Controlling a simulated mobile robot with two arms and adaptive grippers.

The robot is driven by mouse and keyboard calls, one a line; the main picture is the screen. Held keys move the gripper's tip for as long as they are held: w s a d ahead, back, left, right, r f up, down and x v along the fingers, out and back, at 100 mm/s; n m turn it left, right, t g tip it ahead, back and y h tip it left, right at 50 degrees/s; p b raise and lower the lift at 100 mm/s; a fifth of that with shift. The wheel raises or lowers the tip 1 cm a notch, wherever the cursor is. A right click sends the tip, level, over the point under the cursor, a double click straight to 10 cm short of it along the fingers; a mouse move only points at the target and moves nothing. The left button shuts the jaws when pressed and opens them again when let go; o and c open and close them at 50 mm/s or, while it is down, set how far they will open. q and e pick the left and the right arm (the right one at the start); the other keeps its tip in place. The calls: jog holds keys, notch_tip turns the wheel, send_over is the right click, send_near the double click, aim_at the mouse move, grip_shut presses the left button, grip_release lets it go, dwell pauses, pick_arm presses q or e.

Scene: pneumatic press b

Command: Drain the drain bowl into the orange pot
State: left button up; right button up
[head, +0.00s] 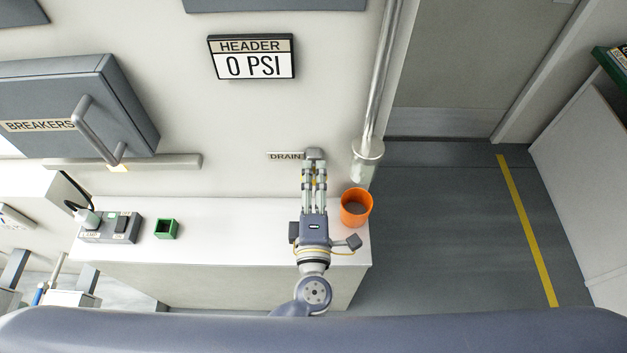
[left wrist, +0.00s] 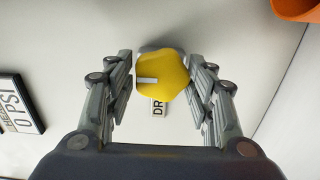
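The orange pot (head: 356,218) stands upright on the white counter, just right of my left gripper (head: 314,162). Its edge shows at the top right in the left wrist view (left wrist: 296,9). A yellow knob (left wrist: 161,76) sits between the left fingers, in front of a label on the wall. Both fingers appear to meet its sides. The label reads "DRAIN" (head: 285,156) in the head view. A metal pipe (head: 378,90) comes down the wall to a collar (head: 367,150) above the pot. My right gripper is not in view.
A "HEADER 0 PSI" sign (head: 252,58) and a breaker box (head: 75,105) are on the wall. The counter between block and gripper is clear. Floor (head: 440,230) lies right of the counter.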

pick_arm(q)
jog(key=shift+o, duration=1)
jog(key=shift+w, duration=0.1)
jog(key=s, duration=1.2)
jog(key=shift+d, duration=0.1)
